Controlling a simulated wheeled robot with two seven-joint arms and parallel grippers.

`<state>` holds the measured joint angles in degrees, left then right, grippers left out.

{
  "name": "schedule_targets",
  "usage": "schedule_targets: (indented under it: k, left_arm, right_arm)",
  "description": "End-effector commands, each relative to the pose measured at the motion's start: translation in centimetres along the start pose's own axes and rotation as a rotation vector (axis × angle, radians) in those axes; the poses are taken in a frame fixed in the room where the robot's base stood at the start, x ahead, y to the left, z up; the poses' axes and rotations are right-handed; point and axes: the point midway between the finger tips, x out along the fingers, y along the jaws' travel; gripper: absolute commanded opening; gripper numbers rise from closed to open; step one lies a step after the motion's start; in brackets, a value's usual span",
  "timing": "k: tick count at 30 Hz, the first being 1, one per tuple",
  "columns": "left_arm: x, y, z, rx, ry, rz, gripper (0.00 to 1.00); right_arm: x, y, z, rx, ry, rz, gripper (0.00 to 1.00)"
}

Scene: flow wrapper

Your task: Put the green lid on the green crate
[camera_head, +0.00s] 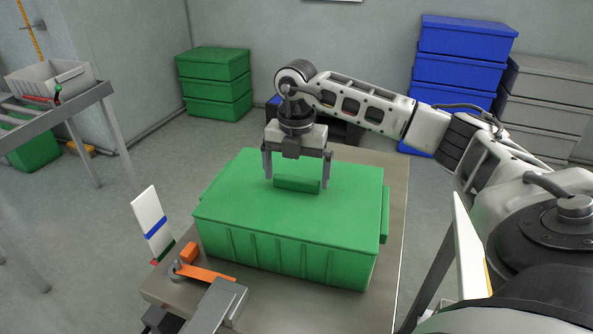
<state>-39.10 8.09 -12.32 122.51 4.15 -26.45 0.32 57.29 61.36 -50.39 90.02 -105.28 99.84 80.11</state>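The green crate (285,253) stands on a grey table, its ribbed front side facing me. The green lid (245,205) lies flat over the top of the crate and appears to cover it fully. A raised green handle (297,185) is in the middle of the lid. My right gripper (297,183) points down over the lid, with its two fingers wide apart, one at each end of the handle. Small gaps seem to show between the fingers and the handle, so it looks open. Whether the fingertips touch the lid is unclear. My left gripper is not in view.
An orange bar (207,273) and a grey block (218,304) are at the table's front left, near a striped white panel (152,224). Green crates (216,84) and blue crates (456,70) are stacked behind. The table's right strip (393,200) is bare.

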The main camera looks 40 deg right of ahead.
Motion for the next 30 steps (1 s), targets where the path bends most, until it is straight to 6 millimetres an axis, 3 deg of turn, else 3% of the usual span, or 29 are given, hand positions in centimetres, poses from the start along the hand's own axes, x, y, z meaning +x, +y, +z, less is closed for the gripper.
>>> schedule_targets:
  k: [8,21,24,30]
  left_arm:
    - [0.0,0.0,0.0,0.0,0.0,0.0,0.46]
    - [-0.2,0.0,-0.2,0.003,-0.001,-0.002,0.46]
    - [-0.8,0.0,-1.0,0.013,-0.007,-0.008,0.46]
    - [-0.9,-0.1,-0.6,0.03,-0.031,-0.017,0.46]
  right_arm:
    - [-1.1,0.1,0.0,0.0,-0.001,0.002,1.0]
    - [-11.1,0.1,0.0,0.0,-0.002,0.006,1.0]
    - [-13.6,0.0,0.1,0.001,-0.003,0.002,1.0]
    - [-15.7,0.0,0.0,0.0,-0.001,0.001,1.0]
